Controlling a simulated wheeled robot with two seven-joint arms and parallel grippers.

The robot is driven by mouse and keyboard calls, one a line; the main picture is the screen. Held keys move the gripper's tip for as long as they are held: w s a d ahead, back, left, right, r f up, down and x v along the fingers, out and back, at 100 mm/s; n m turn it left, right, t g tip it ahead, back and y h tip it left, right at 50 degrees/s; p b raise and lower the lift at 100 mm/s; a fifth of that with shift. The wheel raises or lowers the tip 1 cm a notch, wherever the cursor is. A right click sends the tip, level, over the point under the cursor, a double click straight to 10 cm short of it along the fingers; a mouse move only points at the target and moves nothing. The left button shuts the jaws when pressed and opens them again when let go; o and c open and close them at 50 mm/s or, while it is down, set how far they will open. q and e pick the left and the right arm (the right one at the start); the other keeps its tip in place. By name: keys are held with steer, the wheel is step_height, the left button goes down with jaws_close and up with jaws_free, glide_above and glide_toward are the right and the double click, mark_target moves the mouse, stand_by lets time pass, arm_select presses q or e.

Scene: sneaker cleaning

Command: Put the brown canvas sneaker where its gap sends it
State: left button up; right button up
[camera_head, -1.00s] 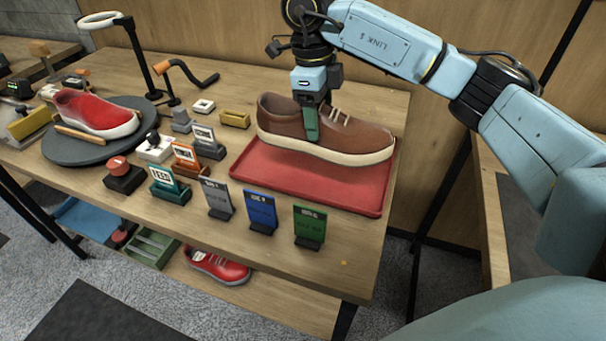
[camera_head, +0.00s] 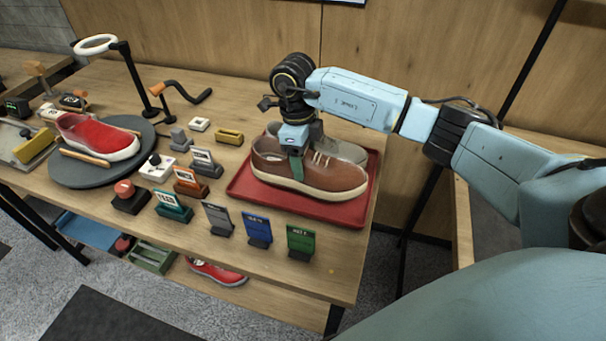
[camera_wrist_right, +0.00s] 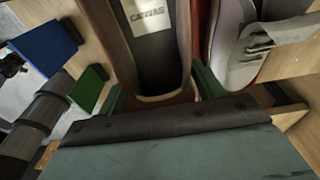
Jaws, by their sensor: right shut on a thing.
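The brown canvas sneaker (camera_head: 315,181) has a cream sole and is over the red tray (camera_head: 240,191) at the right of the table. I cannot tell if the brown sole touches the tray.
Grey (camera_head: 218,219), blue (camera_head: 257,229) and green (camera_head: 300,241) cards stand at the front edge. A red sneaker (camera_head: 97,138) is on a dark round turntable (camera_head: 75,176). Several small label stands, a red button (camera_head: 124,188) and a ring lamp (camera_head: 96,44) stand left. Another red shoe (camera_head: 218,273) is below.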

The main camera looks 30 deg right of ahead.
steer(key=shift+f, duration=2.5)
steer(key=shift+f, duration=0.2)
steer(key=o, duration=1.3)
steer(key=shift+r, duration=0.2)
